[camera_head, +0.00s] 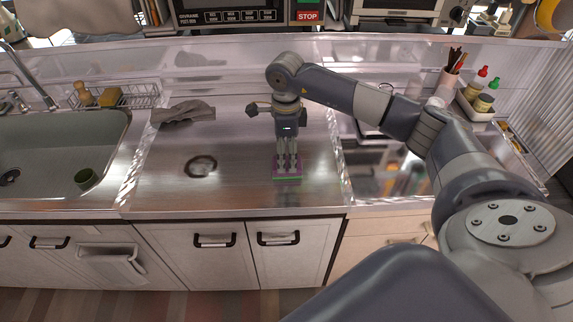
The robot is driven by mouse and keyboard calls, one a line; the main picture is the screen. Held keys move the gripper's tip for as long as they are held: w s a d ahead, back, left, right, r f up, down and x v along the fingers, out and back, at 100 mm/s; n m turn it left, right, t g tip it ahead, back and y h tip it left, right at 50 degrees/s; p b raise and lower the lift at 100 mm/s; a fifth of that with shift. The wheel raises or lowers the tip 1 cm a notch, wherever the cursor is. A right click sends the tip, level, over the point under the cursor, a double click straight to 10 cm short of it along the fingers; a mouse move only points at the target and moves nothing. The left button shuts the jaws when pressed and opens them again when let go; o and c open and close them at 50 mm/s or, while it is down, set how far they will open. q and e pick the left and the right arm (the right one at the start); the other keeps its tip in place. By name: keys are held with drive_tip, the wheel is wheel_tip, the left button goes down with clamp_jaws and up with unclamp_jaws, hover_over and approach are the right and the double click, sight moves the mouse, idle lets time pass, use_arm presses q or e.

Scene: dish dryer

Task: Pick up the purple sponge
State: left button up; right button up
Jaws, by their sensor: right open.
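The purple sponge (287,177) lies flat on the steel counter, a little right of the middle of the counter section, with a greenish edge showing. My right gripper (288,168) points straight down right over the sponge, with its fingers in front of part of it. The gripper is open. From this angle I cannot tell whether the fingertips touch the sponge. My left gripper is not in view.
A grey cloth (184,112) lies at the back left of the counter (235,190), with a dark ring (201,166) in front of it. A condiment tray (476,106) stands at right.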

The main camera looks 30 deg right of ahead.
sight(287, 162)
drive_tip(key=f, duration=0.1)
drive_tip(key=f+p, duration=0.1)
drive_tip(key=f, duration=0.1)
drive_tip(key=shift+s+f, duration=0.3)
drive_tip(key=shift+s, duration=0.05)
drive_tip(key=shift+w+f, duration=0.15)
drive_tip(key=shift+f, duration=0.2)
drive_tip(key=shift+c, duration=0.8)
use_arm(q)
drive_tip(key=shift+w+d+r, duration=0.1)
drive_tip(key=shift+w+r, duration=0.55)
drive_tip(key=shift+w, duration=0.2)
use_arm(e)
drive_tip(key=c, duration=0.9)
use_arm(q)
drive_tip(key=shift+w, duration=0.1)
use_arm(e)
drive_tip(key=shift+r, duration=0.15)
